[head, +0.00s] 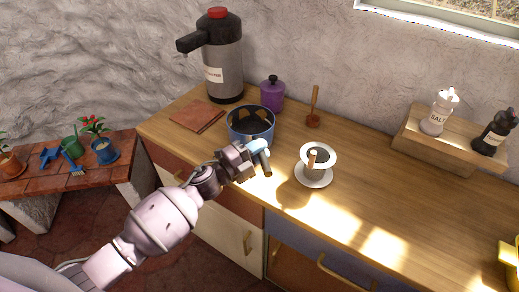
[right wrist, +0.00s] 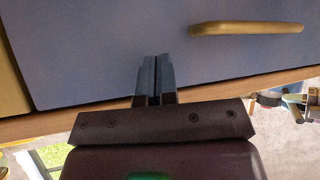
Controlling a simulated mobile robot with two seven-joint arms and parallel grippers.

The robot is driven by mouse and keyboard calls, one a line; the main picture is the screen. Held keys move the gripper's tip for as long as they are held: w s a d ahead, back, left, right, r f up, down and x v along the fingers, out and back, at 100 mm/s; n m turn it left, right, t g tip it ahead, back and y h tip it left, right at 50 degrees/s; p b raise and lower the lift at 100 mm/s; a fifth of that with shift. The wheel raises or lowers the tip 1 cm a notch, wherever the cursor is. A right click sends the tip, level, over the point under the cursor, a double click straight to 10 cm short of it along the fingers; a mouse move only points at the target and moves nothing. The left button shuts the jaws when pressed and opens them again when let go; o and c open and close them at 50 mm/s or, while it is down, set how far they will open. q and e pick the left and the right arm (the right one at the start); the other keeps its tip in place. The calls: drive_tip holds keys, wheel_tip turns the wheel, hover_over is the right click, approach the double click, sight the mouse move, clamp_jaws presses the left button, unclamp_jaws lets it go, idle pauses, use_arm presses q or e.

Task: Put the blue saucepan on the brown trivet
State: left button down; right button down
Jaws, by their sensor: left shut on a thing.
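The blue saucepan (head: 236,130) is on the wooden counter in the head view, upright, with its dark inside showing. The brown trivet (head: 197,116) lies flat to the left of the saucepan, apart from it, with nothing on it. My left gripper (head: 260,158) is at the near side of the saucepan, shut on its light-blue handle, which the fingers partly hide. My right gripper (right wrist: 155,76) shows only in the right wrist view. Its fingers are together with nothing seen between them, in front of a blue-grey drawer front.
A grey flask (head: 223,80) stands behind the trivet. A purple lidded pot (head: 271,94) is just behind the saucepan. A white cup on a saucer (head: 315,181) is to the right. A wooden stand (head: 415,143) holds shakers. A drawer handle (right wrist: 247,28) is near my right gripper.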

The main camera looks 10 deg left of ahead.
use_arm(q)
drive_tip(key=shift+f, duration=0.1)
drive_tip(key=c, duration=1)
unclamp_jaws()
use_arm(e)
drive_tip(key=shift+w+r, duration=0.1)
drive_tip(key=shift+w+a+r, duration=0.1)
drive_tip(key=shift+w+r, duration=0.2)
drive_tip(key=shift+w, duration=0.1)
use_arm(q)
drive_tip(key=v, duration=1.2)
drive_tip(key=shift+b, duration=0.35)
use_arm(e)
drive_tip(key=shift+s+f, duration=0.5)
drive_tip(key=shift+f, duration=0.35)
